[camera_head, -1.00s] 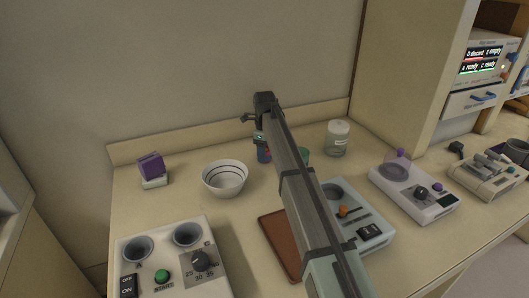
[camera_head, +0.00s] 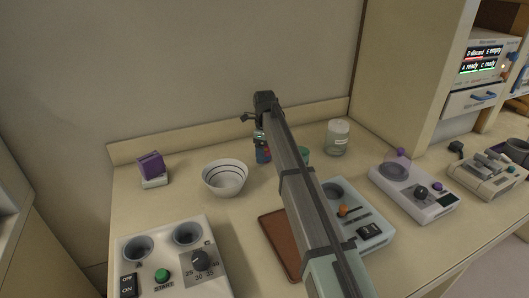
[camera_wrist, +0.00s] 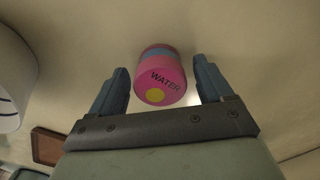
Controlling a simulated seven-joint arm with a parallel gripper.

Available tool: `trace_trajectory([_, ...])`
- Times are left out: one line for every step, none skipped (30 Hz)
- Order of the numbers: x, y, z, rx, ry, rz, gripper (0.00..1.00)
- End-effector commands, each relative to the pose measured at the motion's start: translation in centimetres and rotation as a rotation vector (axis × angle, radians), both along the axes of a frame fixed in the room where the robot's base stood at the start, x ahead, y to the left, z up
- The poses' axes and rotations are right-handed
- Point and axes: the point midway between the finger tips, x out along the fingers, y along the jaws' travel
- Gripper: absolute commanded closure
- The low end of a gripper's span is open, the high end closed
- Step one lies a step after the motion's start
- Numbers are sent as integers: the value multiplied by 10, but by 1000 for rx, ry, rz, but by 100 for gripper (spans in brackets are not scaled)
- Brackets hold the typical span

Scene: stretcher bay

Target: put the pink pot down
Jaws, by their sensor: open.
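The pink pot (camera_wrist: 161,78), with a blue band, a yellow dot and the word WATER, shows in the wrist view between the fingers of my gripper (camera_wrist: 160,72). The fingers are open, with a gap on each side of the pot.
A white bowl (camera_head: 225,180) stands just left of the pot. A glass jar (camera_head: 337,138) and a partly hidden green item (camera_head: 304,155) are to the right. A brown mat (camera_head: 277,243) and devices lie in front. A purple block (camera_head: 151,166) stands at the far left.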

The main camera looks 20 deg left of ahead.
Motion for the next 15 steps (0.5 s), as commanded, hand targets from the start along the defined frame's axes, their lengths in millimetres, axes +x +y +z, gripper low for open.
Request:
trace_trajectory([0, 0, 5, 0, -1, 0, 20])
trace_trajectory([0, 0, 8, 0, -1, 0, 20])
trace_trajectory([1, 1, 13, 1, -1, 0, 20])
trace_trajectory([1, 1, 17, 1, -1, 0, 20])
trace_trajectory([1, 1, 22, 1, -2, 0, 20])
trace_trajectory([1, 1, 30, 2, -2, 0, 20])
trace_trajectory([1, 1, 36, 1, -2, 0, 20])
trace_trajectory([1, 1, 41, 1, -2, 0, 20])
trace_trajectory([1, 1, 49, 1, -2, 0, 20])
trace_trajectory([1, 1, 55, 2, -2, 0, 20])
trace_trajectory([1, 1, 61, 2, -2, 0, 20])
trace_trajectory([1, 1, 68, 1, -2, 0, 20])
trace_trajectory([1, 1, 73, 1, -2, 0, 20])
trace_trajectory([1, 1, 78, 1, -2, 0, 20])
trace_trajectory([1, 1, 85, 1, -2, 0, 20])
